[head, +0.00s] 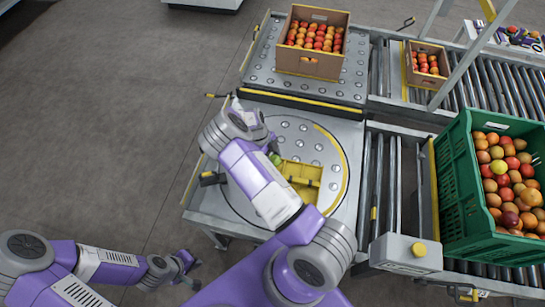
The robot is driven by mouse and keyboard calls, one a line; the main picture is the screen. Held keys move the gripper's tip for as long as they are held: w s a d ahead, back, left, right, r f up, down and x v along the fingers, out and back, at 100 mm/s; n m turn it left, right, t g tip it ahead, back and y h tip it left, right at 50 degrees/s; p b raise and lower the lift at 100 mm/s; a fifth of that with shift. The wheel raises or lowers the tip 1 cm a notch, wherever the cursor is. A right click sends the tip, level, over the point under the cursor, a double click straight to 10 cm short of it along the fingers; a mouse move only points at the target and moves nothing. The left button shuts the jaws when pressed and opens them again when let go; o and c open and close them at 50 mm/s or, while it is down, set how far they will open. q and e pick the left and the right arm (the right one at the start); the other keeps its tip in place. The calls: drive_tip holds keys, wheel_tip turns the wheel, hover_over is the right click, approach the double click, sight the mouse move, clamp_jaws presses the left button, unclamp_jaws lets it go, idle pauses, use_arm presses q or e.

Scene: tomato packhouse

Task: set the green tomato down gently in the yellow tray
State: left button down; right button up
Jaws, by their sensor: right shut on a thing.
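The yellow tray (301,171) sits on the round ball-studded turntable, partly hidden behind my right forearm. My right gripper (271,150) is at the tray's upper left corner, mostly hidden by its own wrist. It is shut on the green tomato (275,159), of which a small part shows. I cannot tell how high the tomato is above the tray or whether it touches it. My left gripper (189,267) is low at the left, over the floor, away from the tray; its fingers look apart and empty.
A cardboard box of tomatoes (309,62) stands on the ball table behind. A smaller box (425,79) is on the rollers (487,88). A green crate (457,199) full of tomatoes stands at the right. The turntable (331,138) is clear around the tray.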

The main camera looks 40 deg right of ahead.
drive_tip(key=shift+f+b, duration=0.65)
drive_tip(key=shift+f, duration=0.05)
idle(0.5)
drive_tip(key=o, duration=0.8)
drive_tip(key=shift+c, duration=0.2)
drive_tip(key=shift+c, duration=1.3)
drive_tip(key=shift+r+p, duration=2.35)
drive_tip(key=shift+r, duration=1.2)
